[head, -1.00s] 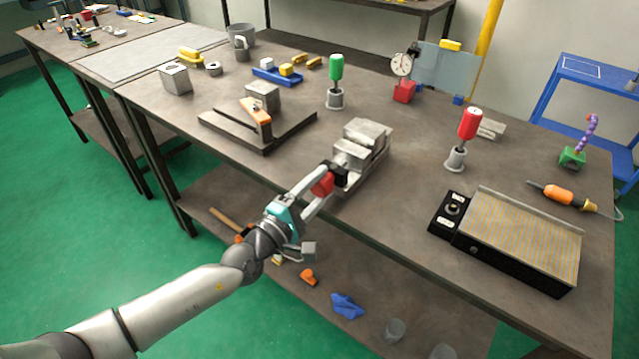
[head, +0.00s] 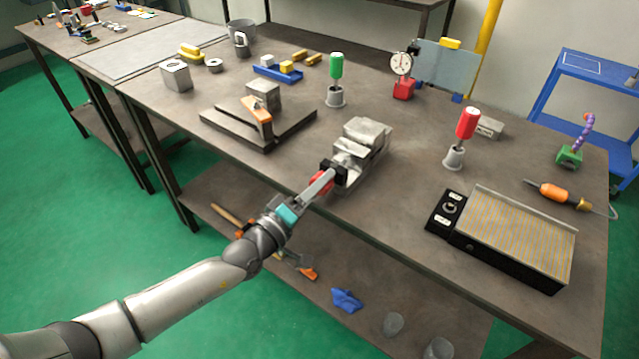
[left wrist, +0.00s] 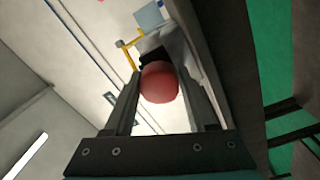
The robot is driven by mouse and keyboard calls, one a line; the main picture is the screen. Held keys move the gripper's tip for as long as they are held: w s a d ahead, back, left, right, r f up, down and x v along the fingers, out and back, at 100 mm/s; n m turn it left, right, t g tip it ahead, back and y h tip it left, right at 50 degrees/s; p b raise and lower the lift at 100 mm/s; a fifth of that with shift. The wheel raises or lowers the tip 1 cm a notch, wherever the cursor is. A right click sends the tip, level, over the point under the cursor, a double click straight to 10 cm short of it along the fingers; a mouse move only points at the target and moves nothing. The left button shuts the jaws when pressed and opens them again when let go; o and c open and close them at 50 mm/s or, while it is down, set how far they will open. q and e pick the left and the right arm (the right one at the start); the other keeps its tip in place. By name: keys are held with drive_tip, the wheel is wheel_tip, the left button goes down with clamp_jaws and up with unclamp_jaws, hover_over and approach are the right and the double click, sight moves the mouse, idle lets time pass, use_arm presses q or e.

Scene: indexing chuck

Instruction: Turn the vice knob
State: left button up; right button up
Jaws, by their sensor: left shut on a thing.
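The grey metal vice (head: 362,142) sits at the front edge of the workbench. Its red knob (head: 320,181) faces out over that edge and is partly covered by my fingers. My left gripper (head: 330,173) is shut on the knob. In the left wrist view the round red knob (left wrist: 160,82) sits between the two fingers of the left gripper (left wrist: 163,85), with the vice body (left wrist: 165,40) behind it. My right gripper is in neither view.
On the workbench (head: 400,185), a black box with a ribbed top (head: 515,240) lies to the right. A red-handled tool (head: 464,130) stands behind it. A dark plate with an orange clamp (head: 258,115) lies left of the vice. A lower shelf (head: 240,190) holds loose items.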

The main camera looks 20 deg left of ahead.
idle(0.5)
use_arm(q)
drive_tip(key=o, duration=1.4)
